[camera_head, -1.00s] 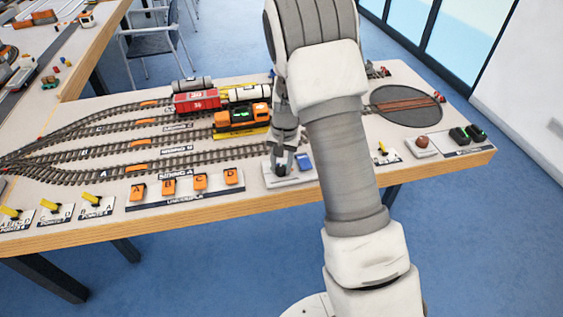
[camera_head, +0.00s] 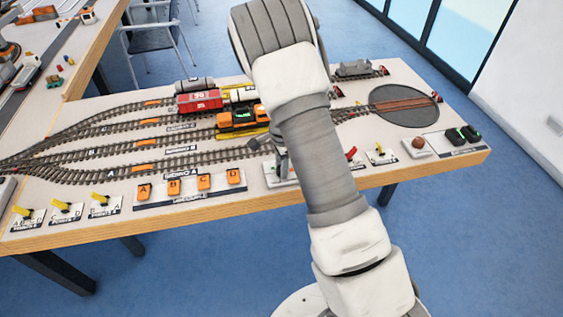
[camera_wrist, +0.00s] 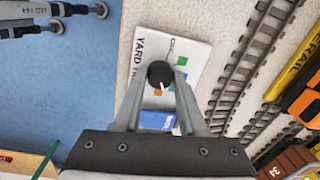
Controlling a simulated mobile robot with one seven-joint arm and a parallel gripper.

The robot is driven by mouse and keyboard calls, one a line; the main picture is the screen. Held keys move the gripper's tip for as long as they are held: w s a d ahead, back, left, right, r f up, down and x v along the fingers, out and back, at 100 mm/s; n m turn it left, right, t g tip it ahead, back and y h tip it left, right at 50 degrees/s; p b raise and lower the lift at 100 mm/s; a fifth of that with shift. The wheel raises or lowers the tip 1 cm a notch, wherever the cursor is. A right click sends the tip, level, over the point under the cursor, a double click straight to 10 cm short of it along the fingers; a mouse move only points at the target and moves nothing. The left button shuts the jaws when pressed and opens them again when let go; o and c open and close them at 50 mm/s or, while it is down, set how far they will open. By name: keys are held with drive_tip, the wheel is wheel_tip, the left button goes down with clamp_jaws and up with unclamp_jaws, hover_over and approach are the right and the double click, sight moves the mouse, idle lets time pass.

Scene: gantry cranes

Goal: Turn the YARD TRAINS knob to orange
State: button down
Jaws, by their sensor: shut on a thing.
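The YARD TRAINS plate (camera_wrist: 200,40) is white, with green, blue and orange marks around a round black knob (camera_wrist: 160,73). The knob's white pointer line points down in the wrist view, towards the orange mark (camera_wrist: 158,92). My gripper (camera_wrist: 161,78) is shut on the knob, one finger on each side. A blue block (camera_wrist: 157,120) shows between the fingers, below the knob in the picture. In the head view my arm hides the knob and most of the gripper; only part of the plate (camera_head: 270,176) shows.
Tracks with an orange locomotive (camera_head: 238,118) and a red wagon (camera_head: 200,102) lie behind the plate. A row of orange lettered buttons (camera_head: 174,187) is to its left. A small red-handled lever (camera_head: 351,154) and a turntable (camera_head: 404,105) are to the right.

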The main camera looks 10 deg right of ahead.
drive_tip(key=shift+r+m+p, duration=0.1)
drive_tip(key=shift+m+p, duration=0.45)
drive_tip(key=shift+m, duration=0.65)
drive_tip(key=shift+w, duration=0.1)
drive_tip(key=shift+c, duration=2.3)
unclamp_jaws()
wheel_tip(320, 180, up, 17)
drive_tip(key=s+p, duration=0.1)
drive_tip(key=p, duration=0.1)
drive_tip(key=shift+r, duration=0.15)
